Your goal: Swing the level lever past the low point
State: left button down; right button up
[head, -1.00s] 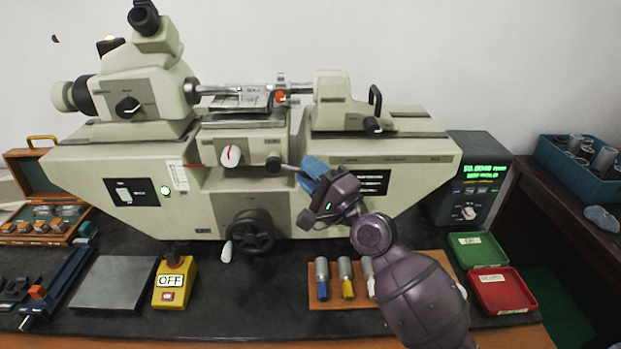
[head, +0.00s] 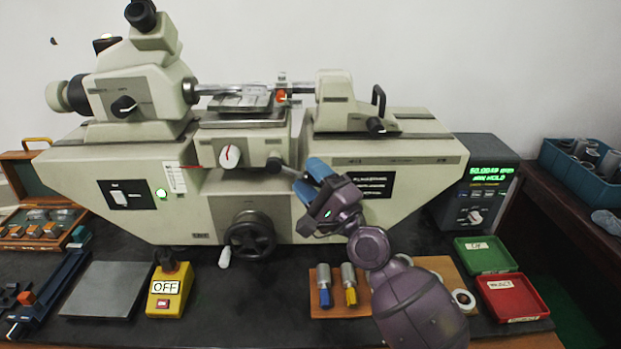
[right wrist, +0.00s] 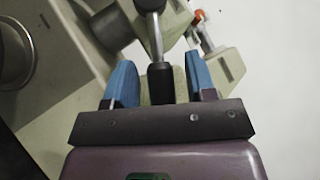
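The level lever (head: 289,170) is a thin metal rod that sticks out to the right and slightly down from a dark round hub (head: 274,164) on the front of the beige measuring machine. My right gripper (head: 311,180) has blue fingertips spread apart at the lever's outer end. In the right wrist view, the lever's metal rod (right wrist: 156,35) ends in a dark grip (right wrist: 160,82) between the two open fingers (right wrist: 159,72), with a visible gap on each side. My left gripper is not in view.
A handwheel (head: 250,236) sits below the lever. A yellow OFF switch box (head: 170,292) stands front left. A wooden block with cylindrical gauges (head: 348,284) lies under my right arm. Green (head: 487,254) and red (head: 514,296) trays are at right, near a lit readout (head: 484,178).

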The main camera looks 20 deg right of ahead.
jog(key=shift+s+d+f, duration=0.15)
jog(key=shift+s+f, duration=0.1)
jog(key=shift+s, duration=0.05)
jog(key=b+v, duration=0.2)
jog(key=v, duration=0.8)
jog(key=shift+b, duration=0.3)
jog(key=shift+s+r, duration=0.1)
